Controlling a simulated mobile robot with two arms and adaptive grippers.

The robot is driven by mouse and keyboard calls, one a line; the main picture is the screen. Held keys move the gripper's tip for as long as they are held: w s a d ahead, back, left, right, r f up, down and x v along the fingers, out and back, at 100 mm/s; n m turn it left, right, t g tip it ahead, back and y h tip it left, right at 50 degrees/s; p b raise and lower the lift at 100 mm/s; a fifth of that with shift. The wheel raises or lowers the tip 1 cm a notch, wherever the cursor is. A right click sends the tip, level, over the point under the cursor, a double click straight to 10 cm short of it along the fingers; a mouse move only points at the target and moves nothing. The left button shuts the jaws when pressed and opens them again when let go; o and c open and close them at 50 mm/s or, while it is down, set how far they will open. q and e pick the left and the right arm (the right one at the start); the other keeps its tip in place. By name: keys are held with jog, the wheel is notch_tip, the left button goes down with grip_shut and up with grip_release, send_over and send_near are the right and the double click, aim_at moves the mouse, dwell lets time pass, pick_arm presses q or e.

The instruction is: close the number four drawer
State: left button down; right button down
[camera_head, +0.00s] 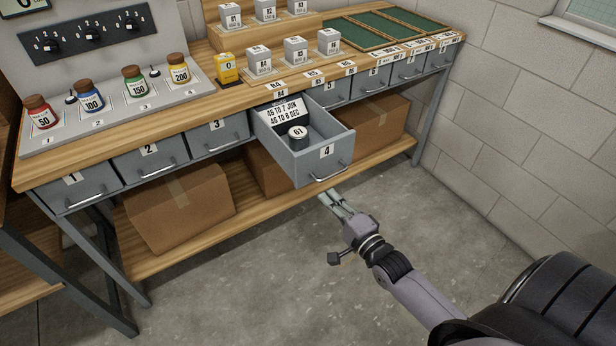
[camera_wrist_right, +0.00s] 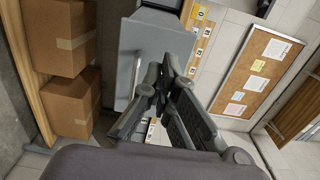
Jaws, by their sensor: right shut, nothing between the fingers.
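The number four drawer (camera_head: 322,159) is a grey drawer pulled out from under the wooden bench in the head view. It holds a dark canister with a white lid marked G1 (camera_head: 298,138) and a card with dates (camera_head: 283,112). Its front has a silver bar handle (camera_head: 330,172). My right gripper (camera_head: 326,196) is shut and empty, just in front of and below the handle. In the right wrist view the shut fingers (camera_wrist_right: 152,82) show near the drawer front and handle (camera_wrist_right: 137,75); I cannot tell whether they touch. My left gripper is in neither view.
Drawers one (camera_head: 78,187), two (camera_head: 150,160) and three (camera_head: 217,136) are closed on the left. Cardboard boxes (camera_head: 180,205) stand on the lower shelf. Bottles and labelled blocks stand on the bench top (camera_head: 200,100). The floor (camera_head: 260,270) in front is clear.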

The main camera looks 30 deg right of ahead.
aim_at(303, 171)
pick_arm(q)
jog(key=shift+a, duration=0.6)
pick_arm(e)
jog(key=w, duration=0.6)
jog(key=w+a, duration=0.1)
jog(key=w, duration=0.2)
jog(key=shift+w, duration=0.3)
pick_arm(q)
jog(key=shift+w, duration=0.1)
